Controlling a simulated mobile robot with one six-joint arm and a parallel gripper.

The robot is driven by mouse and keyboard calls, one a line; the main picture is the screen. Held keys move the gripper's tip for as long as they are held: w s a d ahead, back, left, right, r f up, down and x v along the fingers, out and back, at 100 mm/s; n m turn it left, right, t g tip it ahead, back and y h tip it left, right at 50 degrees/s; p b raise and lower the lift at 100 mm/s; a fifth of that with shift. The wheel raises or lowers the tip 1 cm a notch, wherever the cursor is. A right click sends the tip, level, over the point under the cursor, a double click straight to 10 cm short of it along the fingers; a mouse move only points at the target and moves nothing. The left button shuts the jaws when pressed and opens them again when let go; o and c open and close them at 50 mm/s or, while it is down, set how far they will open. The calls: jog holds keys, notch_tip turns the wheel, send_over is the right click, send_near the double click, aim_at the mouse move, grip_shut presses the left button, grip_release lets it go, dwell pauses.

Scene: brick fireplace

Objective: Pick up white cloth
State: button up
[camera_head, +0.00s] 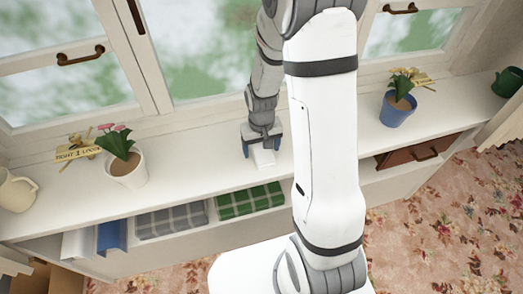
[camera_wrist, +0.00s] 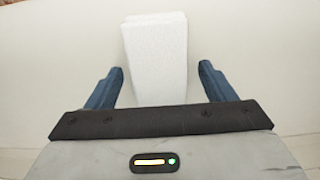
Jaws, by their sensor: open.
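The white cloth (camera_wrist: 157,50) is a folded, block-shaped bundle lying on the white windowsill shelf (camera_head: 330,150). In the head view the cloth (camera_head: 263,158) shows just in front of and below my gripper (camera_head: 262,147), partly hidden by it. In the wrist view my gripper (camera_wrist: 161,86) has its two blue fingers apart, one on each side of the cloth's near part, with gaps on both sides. The cloth's near end is hidden behind the gripper's dark front edge. I cannot tell how high the fingertips are above the shelf.
A white pot with pink flowers (camera_head: 127,170) and a cream jug (camera_head: 17,191) stand to the left. A blue pot (camera_head: 397,109) and a green watering can (camera_head: 508,82) stand to the right. Windows rise behind. Below are folded grey (camera_head: 171,221) and green (camera_head: 249,200) checked cloths.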

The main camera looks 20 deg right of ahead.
jog(key=shift+f, duration=0.4)
jog(key=c, duration=1.1)
